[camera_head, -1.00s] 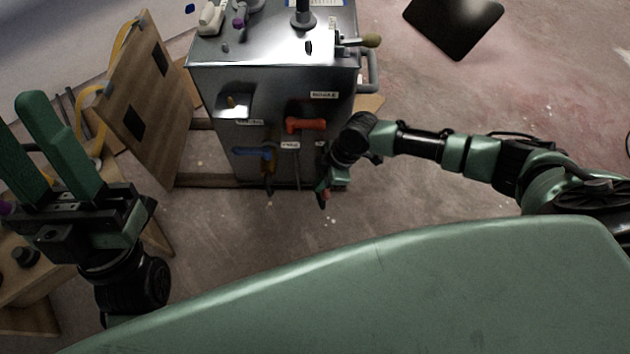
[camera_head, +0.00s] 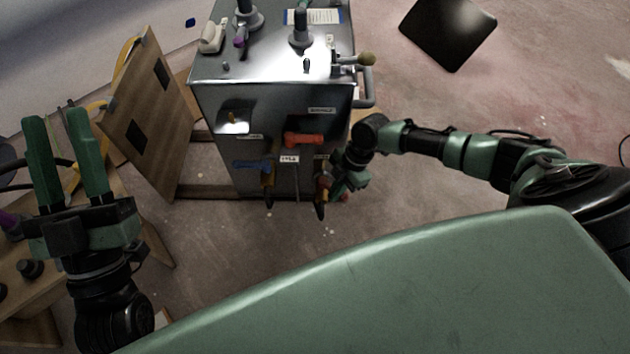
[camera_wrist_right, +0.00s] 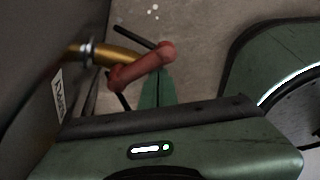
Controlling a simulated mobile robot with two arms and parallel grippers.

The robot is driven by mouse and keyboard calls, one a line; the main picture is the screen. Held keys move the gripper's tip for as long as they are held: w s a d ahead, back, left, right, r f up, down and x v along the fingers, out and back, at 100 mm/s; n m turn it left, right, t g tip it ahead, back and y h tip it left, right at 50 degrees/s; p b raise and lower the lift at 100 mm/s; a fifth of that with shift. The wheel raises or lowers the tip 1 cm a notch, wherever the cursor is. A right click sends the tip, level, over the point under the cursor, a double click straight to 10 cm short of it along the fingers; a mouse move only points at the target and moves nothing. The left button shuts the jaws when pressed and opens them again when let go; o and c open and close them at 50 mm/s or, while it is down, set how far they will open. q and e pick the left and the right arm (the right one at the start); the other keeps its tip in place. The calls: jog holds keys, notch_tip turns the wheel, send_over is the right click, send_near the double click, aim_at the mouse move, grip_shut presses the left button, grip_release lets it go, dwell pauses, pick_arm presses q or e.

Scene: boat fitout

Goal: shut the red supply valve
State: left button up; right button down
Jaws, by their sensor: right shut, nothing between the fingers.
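A red lever handle (camera_head: 304,139) sits roughly level on the front of the metal cabinet (camera_head: 290,98). A darker red handle on a brass stem shows in the right wrist view (camera_wrist_right: 142,68), sticking out from a panel beside a small label. I cannot read which handle is the supply valve. My right gripper (camera_head: 321,208) is low at the cabinet's front right, below the red lever. In the right wrist view its green fingers (camera_wrist_right: 157,80) are shut and empty, partly hidden behind the darker red handle; contact is unclear. My left gripper (camera_head: 57,116) is open and empty at far left.
A blue lever (camera_head: 252,165) is left of and below the red lever. The cabinet top carries knobs and a side lever (camera_head: 352,60). A wooden panel (camera_head: 148,115) leans at left, near a wooden bench (camera_head: 50,275).

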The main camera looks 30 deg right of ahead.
pick_arm(q)
jog(key=shift+w+f+g, duration=0.25)
jog(key=shift+f+g, duration=0.05)
pick_arm(e)
jog(key=shift+w+d, duration=0.3)
jog(key=shift+d, duration=0.65)
jog(key=shift+w+d, duration=0.1)
jog(key=shift+d, duration=0.05)
jog(key=shift+r, duration=0.1)
